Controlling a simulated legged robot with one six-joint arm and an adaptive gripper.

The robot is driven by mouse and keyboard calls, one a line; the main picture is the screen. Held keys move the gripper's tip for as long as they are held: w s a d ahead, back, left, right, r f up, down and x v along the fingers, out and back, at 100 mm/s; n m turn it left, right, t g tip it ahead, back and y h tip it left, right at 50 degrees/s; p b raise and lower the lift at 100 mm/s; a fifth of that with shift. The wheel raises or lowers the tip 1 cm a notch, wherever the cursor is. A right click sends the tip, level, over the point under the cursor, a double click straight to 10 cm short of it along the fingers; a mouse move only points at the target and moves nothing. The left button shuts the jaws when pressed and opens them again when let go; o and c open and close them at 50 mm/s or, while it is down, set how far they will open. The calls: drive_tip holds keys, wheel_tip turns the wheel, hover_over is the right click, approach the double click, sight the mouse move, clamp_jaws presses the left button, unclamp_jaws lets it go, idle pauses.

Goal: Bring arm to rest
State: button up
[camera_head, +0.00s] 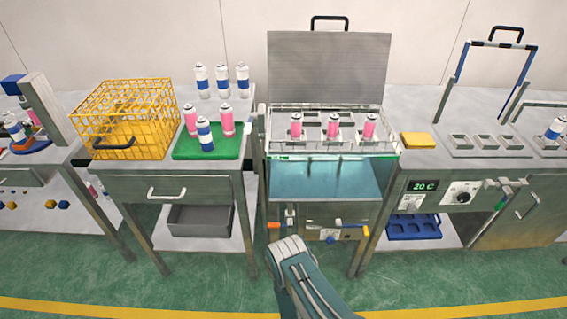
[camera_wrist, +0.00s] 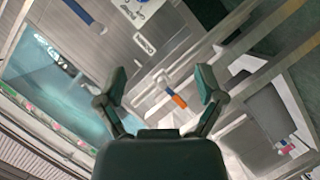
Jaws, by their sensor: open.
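My gripper (camera_wrist: 162,84) shows in the wrist view with its two fingers spread wide and nothing between them. Beyond the fingers, apart from them, is a small lever with an orange end (camera_wrist: 179,101). In the head view my arm (camera_head: 300,275) rises from the bottom edge, in front of the water bath. The gripper itself cannot be made out there. The water bath (camera_head: 325,180) has its lid (camera_head: 330,65) raised. Pink cans (camera_head: 296,126) stand in a rack above the water.
A yellow wire basket (camera_head: 125,110) and a green mat (camera_head: 185,152) with several cans are on the left table. A right bench has a 20 C display (camera_head: 423,185). The green floor in front is clear.

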drive_tip(key=w+a+r+m+g+y, duration=0.1)
drive_tip(key=w+a+r+m, duration=0.1)
drive_tip(key=w+r, duration=0.6)
drive_tip(key=w+a+r+m+g+y, duration=0.1)
drive_tip(key=w+a+r+y, duration=0.15)
drive_tip(key=w+r, duration=0.55)
wheel_tip(320, 180, up, 24)
drive_tip(key=s+m+g+y, duration=0.2)
drive_tip(key=s+d+r+g, duration=0.2)
drive_tip(key=s+d+r, duration=0.2)
drive_tip(key=s+r, duration=1.05)
drive_tip(key=s+d+r+m+g, duration=0.1)
drive_tip(key=s+d+r, duration=0.2)
drive_tip(key=s, duration=0.7)
drive_tip(key=s+d+r+g, duration=0.1)
drive_tip(key=s+d+r, duration=0.2)
drive_tip(key=s, duration=0.7)
drive_tip(key=shift+d+r+m+h, duration=0.15)
drive_tip(key=shift+r+m+h, duration=0.25)
drive_tip(key=shift+r, duration=0.4)
drive_tip(key=shift+s, duration=0.4)
drive_tip(key=c, duration=0.4)
drive_tip(key=shift+o, duration=0.2)
